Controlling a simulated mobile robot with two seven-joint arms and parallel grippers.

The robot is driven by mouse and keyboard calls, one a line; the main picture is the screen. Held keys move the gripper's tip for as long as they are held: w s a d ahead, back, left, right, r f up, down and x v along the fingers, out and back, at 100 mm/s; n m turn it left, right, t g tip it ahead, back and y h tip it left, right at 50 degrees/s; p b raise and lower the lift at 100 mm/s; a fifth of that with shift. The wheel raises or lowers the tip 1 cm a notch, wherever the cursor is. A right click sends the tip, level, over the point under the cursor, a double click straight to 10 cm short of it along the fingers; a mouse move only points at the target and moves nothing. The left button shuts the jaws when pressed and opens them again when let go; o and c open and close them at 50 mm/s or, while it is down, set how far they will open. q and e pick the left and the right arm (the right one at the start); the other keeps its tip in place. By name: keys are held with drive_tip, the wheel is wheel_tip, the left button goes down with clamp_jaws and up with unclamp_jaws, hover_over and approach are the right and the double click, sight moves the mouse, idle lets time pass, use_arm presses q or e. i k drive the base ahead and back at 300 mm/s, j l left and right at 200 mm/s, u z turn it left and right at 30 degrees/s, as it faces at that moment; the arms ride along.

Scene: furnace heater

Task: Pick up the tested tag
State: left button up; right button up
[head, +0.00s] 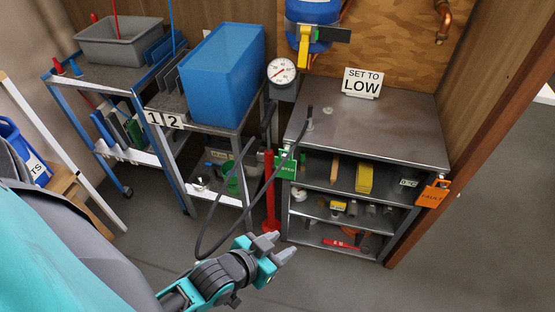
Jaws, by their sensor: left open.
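A green tag (287,166) hangs at the front left corner of the grey metal shelf unit; its lettering is too small to read for sure. An orange tag (433,194) that reads FAULT hangs at the unit's front right corner. My left gripper (272,246) is open and empty, low in front of the unit, below the green tag and apart from it. My right gripper is not in view.
The shelf unit (425,140) holds small parts and a SET TO LOW sign (362,83). A dark hose (214,222) loops near my left gripper. A red post (270,190) stands beside the unit. A blue bin (222,75) is on the cart. Floor at right is clear.

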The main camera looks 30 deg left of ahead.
sight(288, 171)
drive_tip(key=j, duration=1.15)
drive_tip(key=i+j, duration=0.15)
drive_tip(key=j, duration=1)
drive_tip(key=z, duration=0.05)
